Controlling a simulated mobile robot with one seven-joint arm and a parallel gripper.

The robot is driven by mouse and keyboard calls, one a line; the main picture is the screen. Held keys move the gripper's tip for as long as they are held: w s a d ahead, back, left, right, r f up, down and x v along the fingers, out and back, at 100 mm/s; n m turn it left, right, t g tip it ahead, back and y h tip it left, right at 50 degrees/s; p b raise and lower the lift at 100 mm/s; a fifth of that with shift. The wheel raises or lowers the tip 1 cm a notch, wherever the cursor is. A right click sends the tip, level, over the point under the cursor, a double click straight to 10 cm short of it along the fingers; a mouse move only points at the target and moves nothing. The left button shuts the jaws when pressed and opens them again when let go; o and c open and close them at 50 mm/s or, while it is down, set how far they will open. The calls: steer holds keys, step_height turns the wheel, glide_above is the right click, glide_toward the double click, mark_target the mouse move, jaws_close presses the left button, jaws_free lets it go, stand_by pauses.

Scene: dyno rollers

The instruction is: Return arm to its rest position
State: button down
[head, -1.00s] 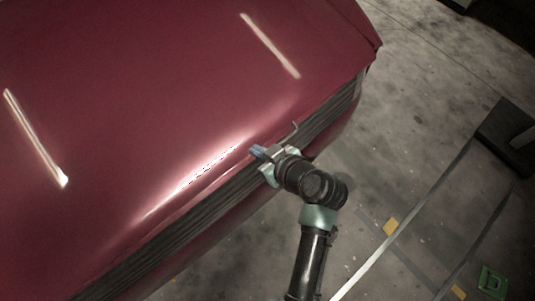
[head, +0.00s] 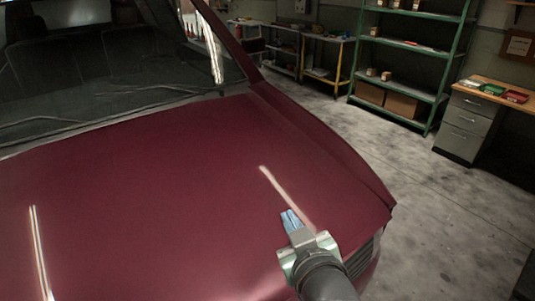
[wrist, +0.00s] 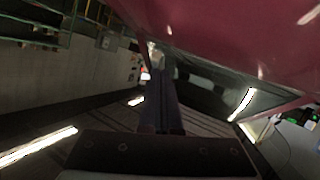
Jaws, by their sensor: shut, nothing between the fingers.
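My gripper (head: 290,218) shows in the head view at the lower middle, over the front part of the dark red car's hood (head: 170,190). Its blue-grey fingertips are together with nothing between them. In the wrist view, the fingers (wrist: 159,75) lie side by side and closed, pointing away from the camera. The red car body (wrist: 235,35) fills the upper right of the wrist view. My arm comes in from the bottom edge of the head view. I cannot tell the exact gap between the gripper and the hood.
A green shelf unit (head: 408,72) with boxes stands at the back. A drawer cabinet (head: 463,125) under a wooden worktop (head: 500,95) is at the right. Work tables (head: 320,55) line the back wall. The concrete floor (head: 430,205) right of the car is clear.

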step_height(320, 180, up, 21)
steer(key=a+m+t+h, duration=0.1)
steer(key=a+m+t, duration=0.1)
steer(key=t, duration=0.4)
steer(key=s+a+r+m+t+h, duration=0.1)
steer(key=s+r+t, duration=0.2)
steer(key=s+r, duration=0.3)
steer(key=s+a+r+m+t, duration=0.1)
steer(key=s+r+t, duration=0.3)
steer(key=r, duration=1)
steer(key=s+m, duration=0.1)
steer(key=s, duration=0.2)
steer(key=shift+s+h, duration=0.2)
steer(key=shift+h, duration=0.2)
steer(key=shift+a, duration=0.1)
